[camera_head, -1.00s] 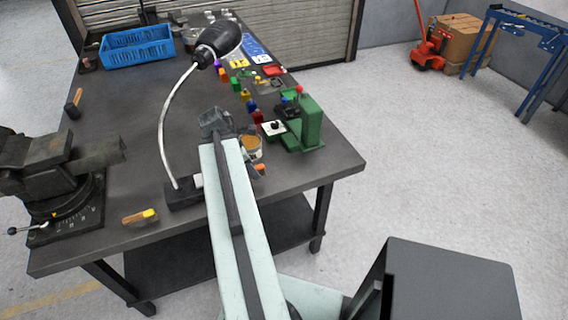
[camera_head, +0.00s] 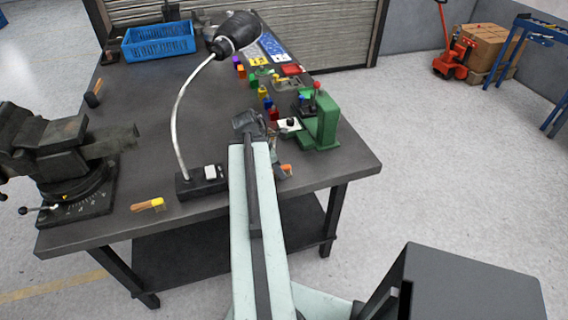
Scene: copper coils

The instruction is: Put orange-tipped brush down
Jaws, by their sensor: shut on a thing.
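My gripper (camera_head: 284,158) is just right of my pale arm, low over the table's front right part. My arm hides most of it, so its fingertips do not show clearly. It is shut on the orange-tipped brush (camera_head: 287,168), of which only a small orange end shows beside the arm. I cannot tell whether the brush touches the table (camera_head: 330,170). A second brush (camera_head: 148,205), with a wooden handle and a yellow tip, lies near the table's front left edge.
A black lamp (camera_head: 236,34) on a bent stem stands left of my arm. A dark vise (camera_head: 70,165) fills the left end. A green press (camera_head: 322,122) stands right of my gripper. Small coloured pieces line the right side. A blue crate (camera_head: 158,42) is at the back.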

